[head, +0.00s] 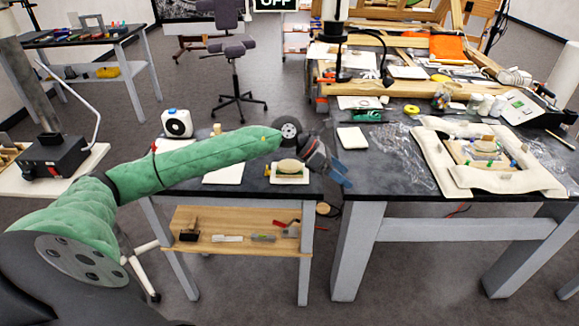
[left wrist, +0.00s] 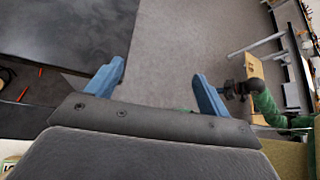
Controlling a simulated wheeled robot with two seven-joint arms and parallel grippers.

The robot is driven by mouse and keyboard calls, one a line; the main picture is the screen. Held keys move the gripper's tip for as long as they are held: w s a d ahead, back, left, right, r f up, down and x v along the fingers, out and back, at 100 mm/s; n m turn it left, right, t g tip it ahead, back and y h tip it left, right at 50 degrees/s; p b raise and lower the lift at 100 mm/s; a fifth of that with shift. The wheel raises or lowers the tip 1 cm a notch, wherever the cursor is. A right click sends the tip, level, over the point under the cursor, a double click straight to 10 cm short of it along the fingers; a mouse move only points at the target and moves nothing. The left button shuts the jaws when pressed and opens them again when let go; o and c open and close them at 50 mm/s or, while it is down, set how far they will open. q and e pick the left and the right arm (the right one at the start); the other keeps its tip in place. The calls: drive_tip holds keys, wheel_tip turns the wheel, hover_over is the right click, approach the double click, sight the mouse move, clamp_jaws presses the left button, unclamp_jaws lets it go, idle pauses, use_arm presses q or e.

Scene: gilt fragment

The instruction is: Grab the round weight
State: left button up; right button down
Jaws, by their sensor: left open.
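My left gripper (head: 341,174) is out past the right edge of the small dark table, over the gap between the two tables. Its blue fingers are apart with nothing between them; in the left wrist view (left wrist: 157,88) only floor shows between them. A pale rounded piece (head: 289,166) sits on a small cream tray (head: 291,179) just left of the gripper and apart from it. I cannot tell whether it is the round weight. Another pale rounded piece (head: 485,146) lies inside the cream frame on the right table. My right gripper is not made out in either view.
The small table (head: 195,187) also holds a white device (head: 177,123) and a white sheet (head: 223,174). The large table (head: 390,170) has clear plastic film (head: 402,150) and a cream frame (head: 455,178). A wooden shelf (head: 240,240) with small tools is below.

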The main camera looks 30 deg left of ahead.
use_arm(q)
drive_tip(key=w+a+m+y, duration=0.1)
drive_tip(key=a+y, duration=0.3)
drive_tip(key=a, duration=0.7)
drive_tip(key=g+y, duration=0.2)
drive_tip(key=y, duration=0.2)
approach(289, 163)
drive_tip(key=shift+a+f, duration=0.1)
drive_tip(key=shift+f, duration=0.55)
drive_tip(key=shift+a+f, duration=0.1)
drive_tip(key=shift+p+x, duration=0.5)
drive_tip(key=shift+x, duration=0.7)
drive_tip(key=p+x, duration=0.1)
drive_tip(key=x, duration=0.2)
drive_tip(key=p+x, duration=0.1)
drive_tip(key=shift+d+f+p, duration=0.1)
drive_tip(key=shift+d+p, duration=0.2)
drive_tip(key=shift+d, duration=0.05)
drive_tip(key=shift+w+d+f, duration=0.1)
drive_tip(key=shift+w+f, duration=0.05)
drive_tip(key=shift+f, duration=0.3)
use_arm(e)
wheel_tip(289, 163, down, 17)
drive_tip(key=s, duration=0.1)
drive_tip(key=shift+s+f, duration=0.15)
drive_tip(key=shift+s, duration=0.25)
